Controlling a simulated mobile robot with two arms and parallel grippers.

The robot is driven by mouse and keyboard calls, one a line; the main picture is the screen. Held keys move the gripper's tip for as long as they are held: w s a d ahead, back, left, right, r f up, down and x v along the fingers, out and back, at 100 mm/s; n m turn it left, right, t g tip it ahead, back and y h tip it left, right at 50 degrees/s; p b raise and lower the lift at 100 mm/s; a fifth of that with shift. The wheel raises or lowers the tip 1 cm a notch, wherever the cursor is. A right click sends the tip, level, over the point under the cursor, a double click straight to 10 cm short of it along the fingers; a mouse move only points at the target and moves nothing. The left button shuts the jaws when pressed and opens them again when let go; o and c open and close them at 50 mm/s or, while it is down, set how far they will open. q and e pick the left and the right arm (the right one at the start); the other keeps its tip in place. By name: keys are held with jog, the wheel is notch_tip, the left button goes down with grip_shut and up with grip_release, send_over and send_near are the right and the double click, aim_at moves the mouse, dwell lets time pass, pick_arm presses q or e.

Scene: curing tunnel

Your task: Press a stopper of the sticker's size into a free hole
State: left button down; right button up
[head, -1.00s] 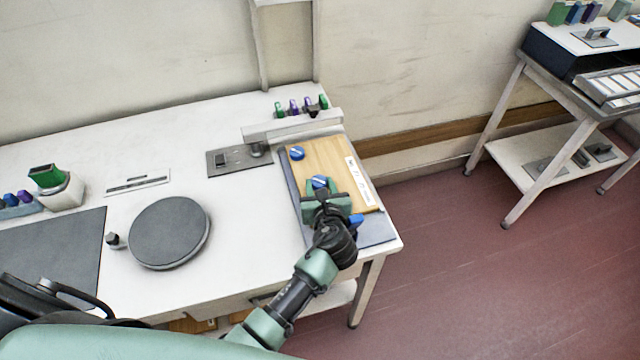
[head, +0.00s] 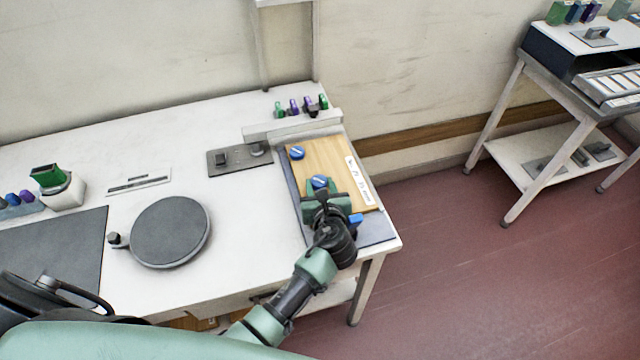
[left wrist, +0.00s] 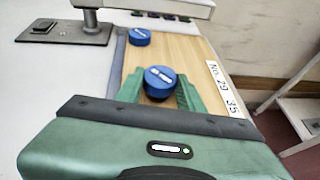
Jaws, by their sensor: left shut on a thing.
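A wooden board (head: 328,157) lies on a dark mat at the table's right end. A white sticker (head: 358,180) runs along its right side; in the left wrist view the sticker (left wrist: 222,88) seems to read "No 29 35". A blue stopper (head: 297,153) sits at the board's far left corner. A second blue stopper (head: 319,182), also in the left wrist view (left wrist: 160,82), is between the fingers of my left gripper (head: 321,193), which is shut on it at the board. How deep it sits is hidden. A blue piece (head: 356,219) shows partly behind my gripper.
Behind the board is a pale rail (head: 292,125) with several green and purple pieces. A grey plate with a post (head: 240,160) and a round dark turntable (head: 170,231) stand to the left. A green-topped cup (head: 62,190) is farther left. A cart (head: 570,75) stands apart at right.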

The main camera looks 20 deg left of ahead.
dwell(0.6)
pick_arm(q)
jog(key=shift+f, duration=0.55)
jog(key=c, duration=0.8)
grip_release()
jog(key=shift+s, duration=0.1)
jog(key=shift+f, duration=0.1)
jog(key=o, duration=0.3)
